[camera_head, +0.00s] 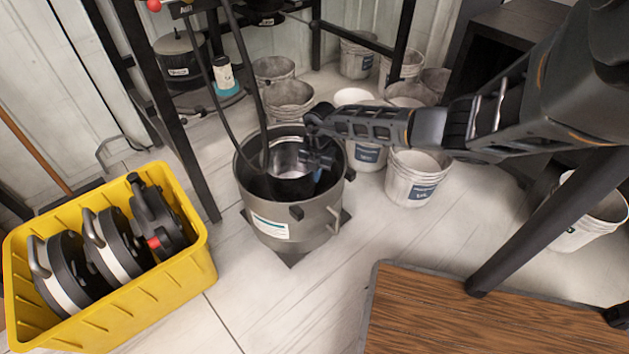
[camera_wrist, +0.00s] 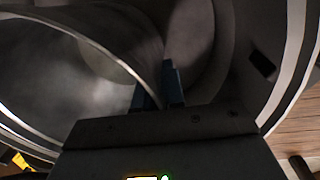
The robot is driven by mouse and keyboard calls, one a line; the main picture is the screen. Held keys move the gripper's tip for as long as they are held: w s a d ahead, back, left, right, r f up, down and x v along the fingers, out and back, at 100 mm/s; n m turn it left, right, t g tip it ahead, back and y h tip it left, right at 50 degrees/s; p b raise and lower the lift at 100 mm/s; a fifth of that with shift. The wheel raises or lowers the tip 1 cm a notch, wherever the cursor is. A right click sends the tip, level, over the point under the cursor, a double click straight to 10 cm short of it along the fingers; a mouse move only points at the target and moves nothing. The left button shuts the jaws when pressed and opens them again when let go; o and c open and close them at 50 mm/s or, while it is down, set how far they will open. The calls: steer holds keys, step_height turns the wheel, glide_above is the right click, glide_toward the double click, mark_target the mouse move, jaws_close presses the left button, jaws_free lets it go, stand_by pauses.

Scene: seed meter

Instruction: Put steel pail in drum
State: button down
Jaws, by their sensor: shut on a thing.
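The drum (camera_head: 292,222) is a grey open-topped cylinder with a white label, standing upright on the floor in the middle of the head view. The steel pail (camera_head: 287,163) is shiny and sits inside the drum's mouth, below the rim; its lower part is hidden. My gripper (camera_head: 318,158) reaches into the drum from the right and is shut on the pail's rim. In the wrist view the pail (camera_wrist: 85,75) fills the left side, tilted in that picture, with the blue fingertips (camera_wrist: 165,88) at its rim. The drum's inner wall (camera_wrist: 240,50) curves around on the right.
A yellow crate (camera_head: 190,262) holding black-and-silver round parts stands at left. Several white buckets (camera_head: 412,182) stand behind and right of the drum. A dark hose (camera_head: 243,70) hangs into the drum. A wooden-topped platform (camera_head: 480,315) is at front right. Black frame posts (camera_head: 165,110) rise behind.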

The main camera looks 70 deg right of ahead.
steer(key=shift+f, duration=0.75)
steer(key=shift+r, duration=0.1)
steer(key=c, duration=1.7)
jaws_free()
steer(key=o, duration=0.5)
steer(key=shift+c, duration=0.2)
